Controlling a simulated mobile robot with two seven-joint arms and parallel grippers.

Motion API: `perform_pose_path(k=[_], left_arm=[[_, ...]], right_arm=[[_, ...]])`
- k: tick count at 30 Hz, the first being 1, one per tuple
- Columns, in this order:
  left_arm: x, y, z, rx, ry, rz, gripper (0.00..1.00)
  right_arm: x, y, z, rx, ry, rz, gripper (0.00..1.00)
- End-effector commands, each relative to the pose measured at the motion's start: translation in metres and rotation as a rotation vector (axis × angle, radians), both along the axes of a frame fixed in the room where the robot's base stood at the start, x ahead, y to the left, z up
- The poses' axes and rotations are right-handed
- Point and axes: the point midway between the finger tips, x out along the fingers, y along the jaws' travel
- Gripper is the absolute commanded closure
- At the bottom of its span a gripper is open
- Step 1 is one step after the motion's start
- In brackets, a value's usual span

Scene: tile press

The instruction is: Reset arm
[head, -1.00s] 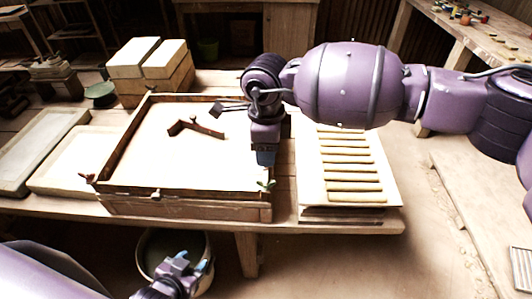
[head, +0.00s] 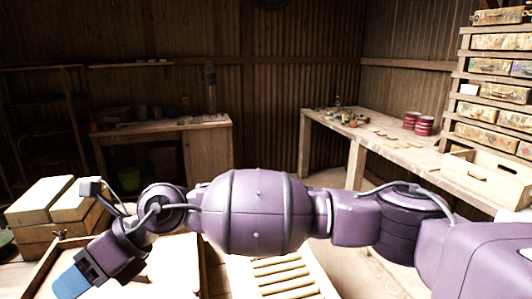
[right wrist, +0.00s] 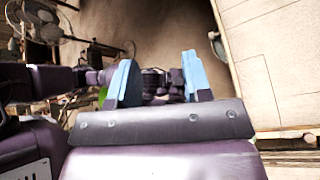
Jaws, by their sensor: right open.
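My right arm spans the lower head view from the right. Its gripper (head: 72,283) hangs at the lower left, over the near part of the wooden-framed tray (head: 45,262), with a blue fingertip pointing down and left. In the right wrist view, its two blue fingers (right wrist: 155,80) stand apart with nothing held between them. Purple links of mine show behind these fingers, and the left gripper's jaws cannot be made out there. The left arm does not show in the head view.
Pale blocks (head: 42,200) are stacked at the left. A slatted board (head: 285,275) lies beyond the tray's right side. A back bench (head: 165,127), a right-hand bench (head: 375,135) with red tins (head: 418,122), and drawers (head: 490,175) stand around. Floor between the benches looks clear.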

Motion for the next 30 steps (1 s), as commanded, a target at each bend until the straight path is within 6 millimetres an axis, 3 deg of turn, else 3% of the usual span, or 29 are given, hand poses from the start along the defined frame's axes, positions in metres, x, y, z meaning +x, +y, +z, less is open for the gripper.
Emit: perform_pose_path(k=[3, 6, 9, 14, 17, 22, 30], left_arm=[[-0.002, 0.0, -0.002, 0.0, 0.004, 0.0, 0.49], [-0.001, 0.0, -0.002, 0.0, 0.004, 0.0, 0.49], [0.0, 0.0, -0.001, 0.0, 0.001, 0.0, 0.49], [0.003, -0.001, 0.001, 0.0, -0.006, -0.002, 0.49], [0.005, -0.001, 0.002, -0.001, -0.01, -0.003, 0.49], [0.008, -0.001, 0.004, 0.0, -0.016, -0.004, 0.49], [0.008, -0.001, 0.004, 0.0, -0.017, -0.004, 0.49]], right_arm=[[-0.007, 0.007, 0.049, 0.238, 0.315, -0.116, 0.55], [0.005, 0.0, 0.082, 0.401, 0.566, -0.222, 0.55], [0.027, -0.017, 0.103, 0.53, 0.794, -0.325, 0.55], [0.07, -0.055, 0.112, 0.696, 1.121, -0.486, 0.55], [0.098, -0.084, 0.104, 0.782, 1.309, -0.584, 0.55], [0.139, -0.14, 0.074, 0.907, 1.601, -0.747, 0.55], [0.176, -0.236, -0.011, 1.073, 2.0, -0.994, 0.55]])
